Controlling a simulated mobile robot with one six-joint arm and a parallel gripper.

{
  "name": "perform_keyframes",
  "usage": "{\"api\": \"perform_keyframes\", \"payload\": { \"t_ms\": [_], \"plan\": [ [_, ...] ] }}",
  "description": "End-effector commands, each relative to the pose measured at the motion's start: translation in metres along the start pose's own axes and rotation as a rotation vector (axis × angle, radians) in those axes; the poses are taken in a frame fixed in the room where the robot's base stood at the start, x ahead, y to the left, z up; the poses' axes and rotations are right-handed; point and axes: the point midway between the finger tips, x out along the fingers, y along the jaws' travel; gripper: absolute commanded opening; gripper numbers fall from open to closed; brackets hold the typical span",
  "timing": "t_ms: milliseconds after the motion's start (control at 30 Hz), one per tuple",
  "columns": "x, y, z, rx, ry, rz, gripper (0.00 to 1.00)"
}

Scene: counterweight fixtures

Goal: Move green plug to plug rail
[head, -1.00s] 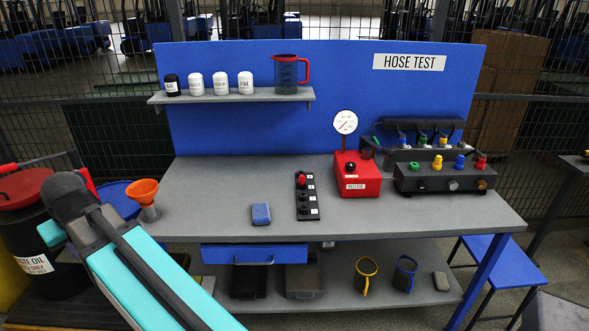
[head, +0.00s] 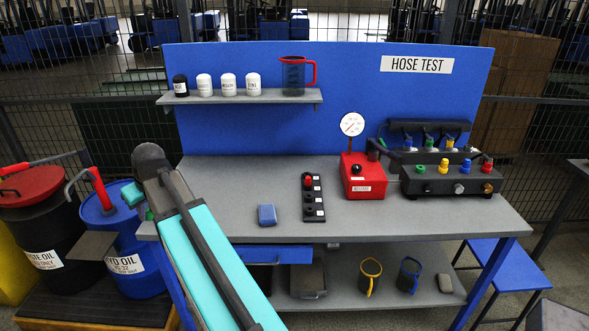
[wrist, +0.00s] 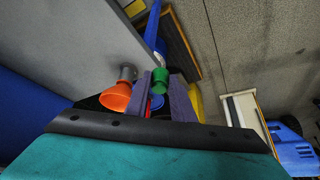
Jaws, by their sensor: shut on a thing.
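The green plug (wrist: 160,80) is held between the two fingers of my gripper (wrist: 161,90) in the wrist view. A small bit of green, likely the same plug (head: 150,214), shows left of my arm in the head view. My gripper itself is mostly hidden behind my arm there. The plug rail (head: 318,208) is a black strip lying on the bench top, with a red plug (head: 308,181) at its far end and labelled places along it. My gripper is well left of the rail.
A blue sponge-like block (head: 267,215) lies left of the rail. A red box with a gauge (head: 361,178) and a black test unit (head: 451,183) stand to the right. The orange funnel (wrist: 115,98) is close beside my gripper. Oil drums (head: 124,262) stand at left.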

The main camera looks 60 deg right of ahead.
Motion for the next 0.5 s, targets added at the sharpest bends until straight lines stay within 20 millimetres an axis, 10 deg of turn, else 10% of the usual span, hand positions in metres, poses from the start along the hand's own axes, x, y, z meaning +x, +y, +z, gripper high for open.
{"api": "perform_keyframes", "payload": {
  "t_ms": [500],
  "plan": [
    [-0.001, 0.164, 0.018, 0.032, -0.006, 0.016, 0.0]
  ]
}}
